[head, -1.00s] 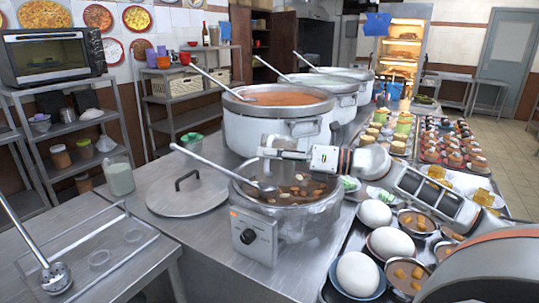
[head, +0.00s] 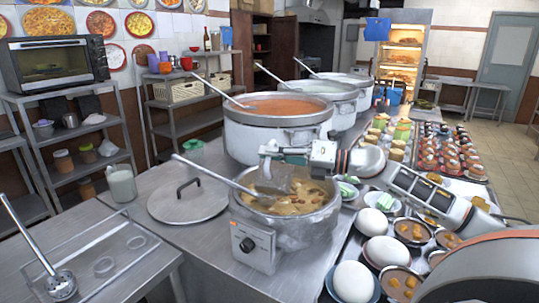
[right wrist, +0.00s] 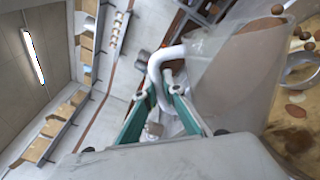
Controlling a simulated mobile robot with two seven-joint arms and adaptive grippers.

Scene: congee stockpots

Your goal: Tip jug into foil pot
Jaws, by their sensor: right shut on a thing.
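The foil pot (head: 315,232), crinkled silver with a control box on its front, stands on the steel counter. It holds tan, cloudy liquid with pieces in it, and a ladle (head: 215,174) leans in it. My right gripper (head: 268,152) is above the pot. In the right wrist view, my right gripper (right wrist: 165,95) is shut on the white handle (right wrist: 155,66) of a clear jug (right wrist: 215,75). The jug is tilted over the pot, with brownish content showing through its wall. In the head view the jug (head: 274,180) is partly hidden by the gripper. My left gripper is out of view.
A lid (head: 188,202) lies left of the foil pot. Large stockpots (head: 275,138) with ladles stand behind the foil pot.

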